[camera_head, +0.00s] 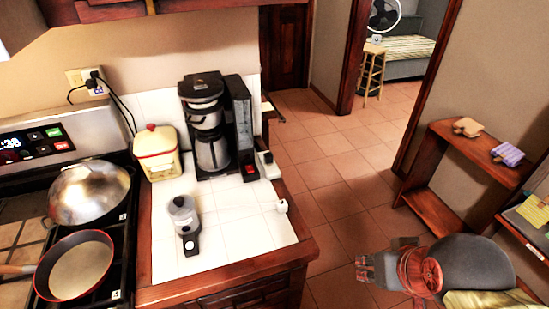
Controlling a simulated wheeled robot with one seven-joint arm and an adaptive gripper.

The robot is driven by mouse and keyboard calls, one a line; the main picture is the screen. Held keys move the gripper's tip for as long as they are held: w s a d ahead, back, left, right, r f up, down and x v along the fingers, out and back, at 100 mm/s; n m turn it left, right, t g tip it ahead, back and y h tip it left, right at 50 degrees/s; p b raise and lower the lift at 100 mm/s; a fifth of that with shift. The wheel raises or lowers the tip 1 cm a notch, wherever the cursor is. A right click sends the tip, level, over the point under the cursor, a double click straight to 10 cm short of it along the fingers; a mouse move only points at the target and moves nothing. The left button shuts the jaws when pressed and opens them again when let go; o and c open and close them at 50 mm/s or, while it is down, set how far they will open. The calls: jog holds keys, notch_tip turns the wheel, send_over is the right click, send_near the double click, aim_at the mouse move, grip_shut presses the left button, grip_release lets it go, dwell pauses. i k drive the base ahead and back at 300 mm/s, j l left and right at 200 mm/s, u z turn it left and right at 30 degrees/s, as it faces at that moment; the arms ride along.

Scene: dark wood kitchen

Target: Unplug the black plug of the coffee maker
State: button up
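The black plug (93,82) sits in a wall outlet (77,76) at the upper left, above the back of the stove. Black cords (122,108) run from it down behind the counter, and their far ends are hidden. The black and silver coffee maker (243,125) stands upright at the back of the white tiled counter, with a carafe in it and a red switch at its base. My gripper (364,270) is at the lower right, over the floor, far from the plug and touching nothing that I can see. Its fingers are too small to tell open from shut.
The stove at left holds a metal wok (88,190) and a red-rimmed pan (75,268). Tiled floor (335,185) is open right of the counter.

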aim_at(269, 157)
jog(key=i+l+z, duration=0.2)
jog(key=l, duration=0.2)
jog(key=i+l+z, duration=0.15)
jog(key=l, duration=0.25)
jog(key=i+l+z, duration=0.2)
jog(key=l, duration=0.15)
jog(key=i+l, duration=0.25)
jog(key=i, duration=0.15)
jog(key=i+l+u, duration=0.15)
jog(key=i, duration=0.3)
jog(key=i+u, duration=0.25)
jog(key=u, duration=0.2)
jog(key=i+l+u, duration=0.1)
jog(key=u, duration=0.35)
jog(key=i+l+u, duration=0.2)
jog(key=u, duration=0.25)
jog(key=i+u, duration=0.2)
jog(key=u, duration=0.25)
jog(key=i+l+u, duration=0.1)
jog(key=i+u, duration=0.15)
jog(key=u, duration=0.2)
jog(key=i+l+u, duration=0.15)
jog(key=u, duration=0.35)
jog(key=i+l+u, duration=0.2)
jog(key=u, duration=0.25)
jog(key=i+l+u, duration=0.1)
jog(key=l+u, duration=0.2)
jog(key=u, duration=0.15)
jog(key=i+l+u, duration=0.2)
jog(key=l+u, duration=0.15)
